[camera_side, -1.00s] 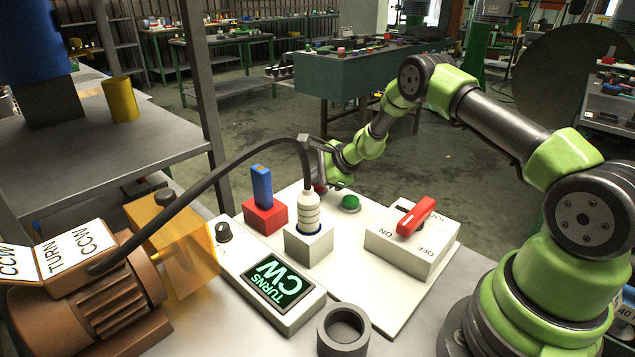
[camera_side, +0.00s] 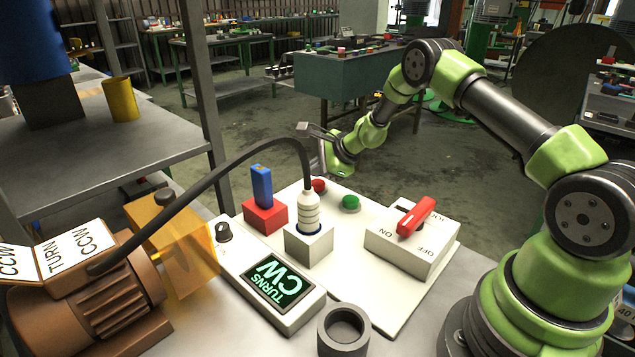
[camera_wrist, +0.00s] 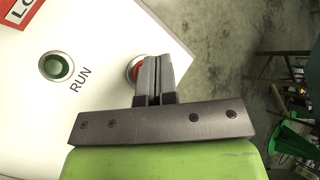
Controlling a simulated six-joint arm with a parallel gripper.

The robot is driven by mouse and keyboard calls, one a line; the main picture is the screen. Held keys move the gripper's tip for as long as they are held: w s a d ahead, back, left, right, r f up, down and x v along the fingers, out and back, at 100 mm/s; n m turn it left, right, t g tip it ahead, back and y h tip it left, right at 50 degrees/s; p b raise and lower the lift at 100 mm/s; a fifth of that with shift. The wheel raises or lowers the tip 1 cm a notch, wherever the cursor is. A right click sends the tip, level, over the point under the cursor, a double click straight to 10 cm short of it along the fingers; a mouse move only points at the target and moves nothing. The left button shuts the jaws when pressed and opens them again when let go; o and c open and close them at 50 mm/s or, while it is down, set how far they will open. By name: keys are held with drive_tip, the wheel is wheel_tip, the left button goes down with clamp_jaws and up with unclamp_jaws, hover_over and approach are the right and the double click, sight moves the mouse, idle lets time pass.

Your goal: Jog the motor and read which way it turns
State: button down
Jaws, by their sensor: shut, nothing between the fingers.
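My gripper (camera_side: 318,162) is shut and empty, raised above the far corner of the white board (camera_side: 384,292). In the wrist view its fingers (camera_wrist: 155,75) overlap the red button (camera_wrist: 136,68), which is partly hidden behind them; the side view shows the red button (camera_side: 319,185) clear below the gripper. The green button (camera_side: 351,203), labelled RUN in the wrist view (camera_wrist: 56,67), sits beside it. The display (camera_side: 278,281) reads "TURNS CW" in lit letters. The motor (camera_side: 95,290) carries a plate (camera_side: 75,251) reading "TURN CCW". A cable runs from the motor to a white plug (camera_side: 308,212) in its socket.
A red block with a blue piece (camera_side: 262,187) stands left of the plug. The board's near right is clear.

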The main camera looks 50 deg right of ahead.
sight(316, 184)
drive_tip(key=shift+r, duration=0.1)
drive_tip(key=shift+r, duration=2.4)
drive_tip(key=shift+a+r, duration=0.15)
drive_tip(key=shift+r, duration=0.15)
drive_tip(key=s+a+r+n+y, duration=0.1)
drive_tip(key=s+a+r+n, duration=0.45)
drive_tip(key=r, duration=0.35)
drive_tip(key=s+a+r+n+y, duration=0.1)
drive_tip(key=s+a+r+n, duration=0.4)
drive_tip(key=r, duration=0.4)
drive_tip(key=s+a+r+n+g+h, duration=0.1)
drive_tip(key=s+n, duration=0.4)
drive_tip(key=s, duration=0.6)
drive_tip(key=s+a+r+n+h, duration=0.1)
drive_tip(key=s+a+n, duration=0.3)
drive_tip(key=s, duration=0.6)
drive_tip(key=shift+s+r+n+g, duration=0.15)
drive_tip(key=shift+s+n+g, duration=0.25)
drive_tip(key=shift+n, duration=0.15)
